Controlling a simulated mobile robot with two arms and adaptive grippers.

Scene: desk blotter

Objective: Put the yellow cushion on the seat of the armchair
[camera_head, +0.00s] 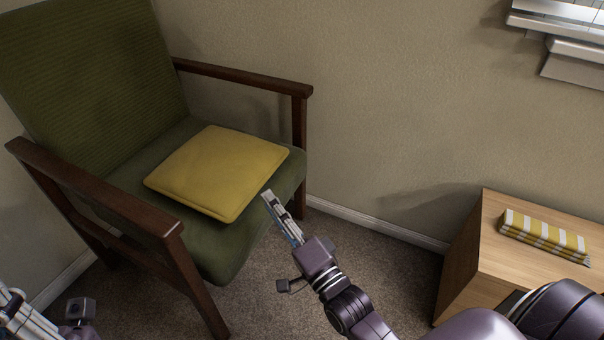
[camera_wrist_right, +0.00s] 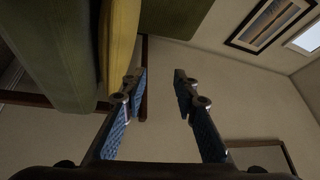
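The yellow cushion (camera_head: 220,172) lies flat on the green seat of the armchair (camera_head: 235,240), turned a little, with its near corner close to the seat's front edge. In the right wrist view the cushion (camera_wrist_right: 122,45) shows as a yellow band against the green seat (camera_wrist_right: 55,50). My right gripper (camera_head: 277,207) is in front of the seat's right front corner, beside the cushion. In the right wrist view its two fingers (camera_wrist_right: 160,78) stand apart with nothing between them. My left gripper (camera_head: 8,300) is only partly in view at the lower left, and its fingers are not clear.
A wooden cabinet (camera_head: 461,262) stands at the right, with a folded yellow-and-white striped cloth (camera_head: 543,236) on top. The chair's wooden armrests (camera_head: 100,190) rise on both sides of the seat. Carpet (camera_head: 270,290) is open between chair and cabinet.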

